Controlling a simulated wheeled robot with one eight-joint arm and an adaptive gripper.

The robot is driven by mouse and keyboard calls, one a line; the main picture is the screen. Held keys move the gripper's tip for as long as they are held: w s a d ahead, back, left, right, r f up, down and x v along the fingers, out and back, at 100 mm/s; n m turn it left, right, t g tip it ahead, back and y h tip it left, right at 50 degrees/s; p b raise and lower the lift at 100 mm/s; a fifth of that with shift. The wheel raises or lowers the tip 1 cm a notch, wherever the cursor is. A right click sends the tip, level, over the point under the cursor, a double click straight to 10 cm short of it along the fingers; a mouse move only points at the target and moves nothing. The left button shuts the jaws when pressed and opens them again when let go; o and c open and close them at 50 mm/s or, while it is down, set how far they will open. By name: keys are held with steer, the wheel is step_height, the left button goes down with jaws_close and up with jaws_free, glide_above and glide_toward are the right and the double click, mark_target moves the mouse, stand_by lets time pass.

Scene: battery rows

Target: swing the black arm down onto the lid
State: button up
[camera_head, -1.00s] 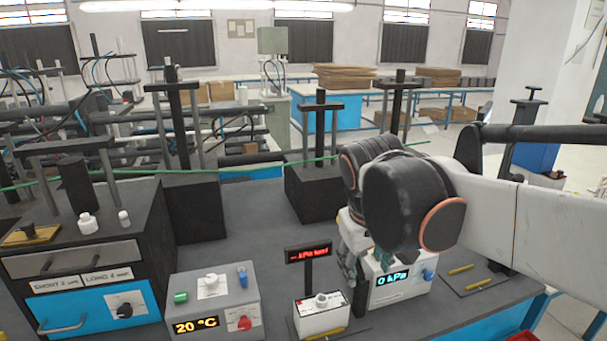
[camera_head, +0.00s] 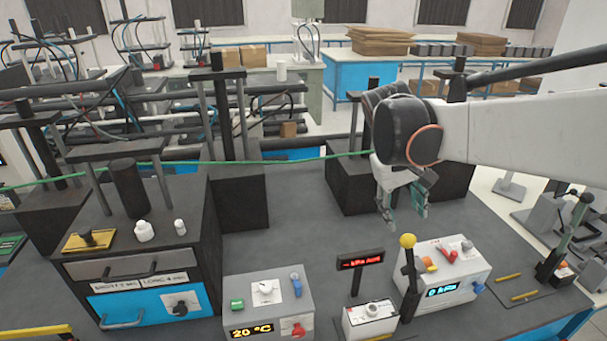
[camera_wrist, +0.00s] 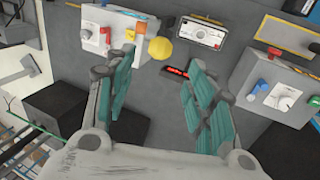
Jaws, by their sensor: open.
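A black arm (camera_head: 411,283) with a yellow ball knob stands roughly upright between a small white box and the kPa box. Its yellow knob (camera_wrist: 160,48) shows in the wrist view, just beyond my fingertips. The small white box (camera_head: 369,320) has a pale top with a round fitting, seen from above in the wrist view (camera_wrist: 200,34); I cannot tell for sure that this top is the lid. My gripper (camera_head: 404,216) is open and empty, above and behind the yellow knob. Its teal-padded fingers are apart in the wrist view (camera_wrist: 160,72).
The white kPa box (camera_head: 455,272) with knobs stands right of the black arm. A red-lit sign (camera_head: 360,260) rises behind the small box. A grey 20 °C box (camera_head: 268,300) is to the left. Bare grey table (camera_head: 300,228) lies behind them.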

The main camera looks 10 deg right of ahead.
mark_target(407, 236)
steer(key=x, duration=0.9)
steer(key=shift+b, duration=0.4)
jaws_close()
